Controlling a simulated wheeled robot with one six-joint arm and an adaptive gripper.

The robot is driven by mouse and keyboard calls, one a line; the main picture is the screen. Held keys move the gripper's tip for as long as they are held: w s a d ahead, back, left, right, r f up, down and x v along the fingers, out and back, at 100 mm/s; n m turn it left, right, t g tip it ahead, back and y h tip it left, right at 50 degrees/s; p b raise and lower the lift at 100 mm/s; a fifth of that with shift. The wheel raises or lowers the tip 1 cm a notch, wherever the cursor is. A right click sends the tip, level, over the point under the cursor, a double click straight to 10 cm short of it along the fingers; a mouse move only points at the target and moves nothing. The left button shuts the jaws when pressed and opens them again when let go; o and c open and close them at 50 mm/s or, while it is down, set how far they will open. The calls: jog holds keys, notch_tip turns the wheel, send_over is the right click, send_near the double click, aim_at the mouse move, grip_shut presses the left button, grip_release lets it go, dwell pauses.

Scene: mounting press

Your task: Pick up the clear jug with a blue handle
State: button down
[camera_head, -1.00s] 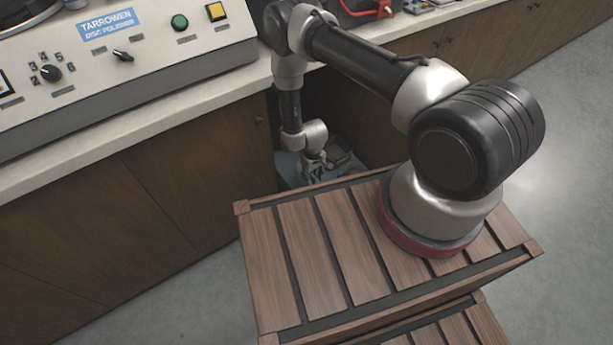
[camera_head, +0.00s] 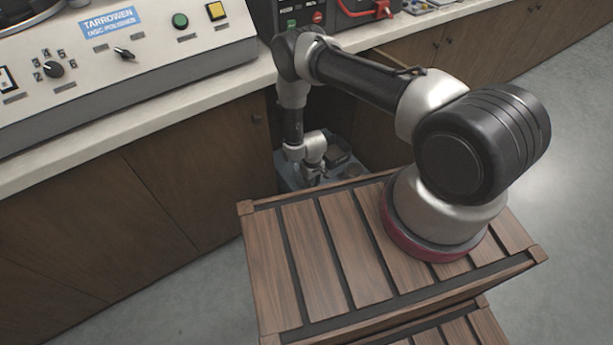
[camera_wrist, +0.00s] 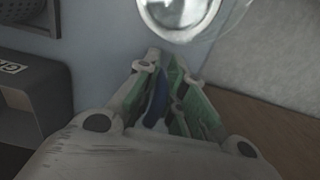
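The clear jug shows only in part at the top of the wrist view, as a shiny round glassy body (camera_wrist: 182,12). Its blue handle (camera_wrist: 157,98) runs between the green-padded fingers of my gripper (camera_wrist: 168,78). I cannot tell whether both pads press on the handle. In the head view my gripper (camera_head: 312,174) reaches down into the opening under the counter, low by a blue-grey surface (camera_head: 285,170). The jug cannot be made out there, as my arm and the shadow hide it.
A dark box with white lettering (camera_wrist: 35,95) stands close left of my gripper in the wrist view. A pale wall rises at right. In the head view, the counter edge (camera_head: 150,110) and wooden cabinet doors (camera_head: 200,170) border the opening.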

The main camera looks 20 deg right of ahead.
jog(key=shift+r, duration=0.2)
dwell(0.4)
jog(key=shift+r, duration=4.85)
